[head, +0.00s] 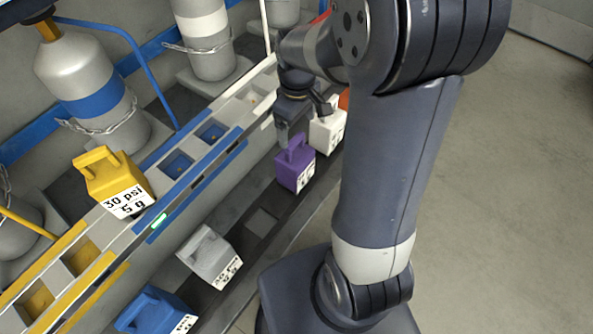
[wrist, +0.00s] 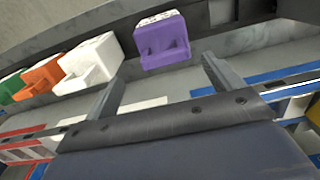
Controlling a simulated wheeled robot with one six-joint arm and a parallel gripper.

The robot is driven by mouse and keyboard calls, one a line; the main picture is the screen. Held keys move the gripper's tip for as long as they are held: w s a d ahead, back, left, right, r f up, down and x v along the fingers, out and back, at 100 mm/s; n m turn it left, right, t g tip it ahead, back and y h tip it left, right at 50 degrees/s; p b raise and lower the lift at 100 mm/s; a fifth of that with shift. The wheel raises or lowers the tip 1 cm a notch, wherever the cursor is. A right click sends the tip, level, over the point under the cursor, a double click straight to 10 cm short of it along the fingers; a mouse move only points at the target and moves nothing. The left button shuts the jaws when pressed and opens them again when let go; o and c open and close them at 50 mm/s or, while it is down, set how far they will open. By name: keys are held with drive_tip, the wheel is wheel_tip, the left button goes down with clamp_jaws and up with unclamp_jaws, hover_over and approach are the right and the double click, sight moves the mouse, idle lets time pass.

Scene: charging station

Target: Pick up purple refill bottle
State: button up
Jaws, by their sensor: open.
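The purple refill bottle (head: 294,168) stands on the dark lower shelf in the head view, with a loop handle on top and a white label on its front. In the wrist view the purple bottle (wrist: 162,42) is ahead of my gripper, near the top, between the lines of the two fingers but beyond their tips. My gripper (head: 300,120) is just above and behind the bottle in the head view. In the wrist view my gripper (wrist: 163,72) has its fingers spread wide with nothing between them. The bottle and the fingers look apart.
A white bottle (head: 328,130) stands close behind the purple one. Orange (wrist: 40,76) and green (wrist: 12,88) bottles stand farther along. A grey-white bottle (head: 210,256) and a blue bottle (head: 155,312) are nearer. A yellow bottle (head: 112,180) sits on the upper rack.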

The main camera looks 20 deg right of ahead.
sight(295, 139)
drive_tip(key=shift+a+f+p, duration=0.15)
drive_tip(key=shift+f+p, duration=0.1)
drive_tip(key=shift+f, duration=1.35)
drive_tip(key=shift+a+f+p, duration=0.15)
drive_tip(key=shift+f+p, duration=0.1)
drive_tip(key=shift+f, duration=1.35)
clamp_jaws()
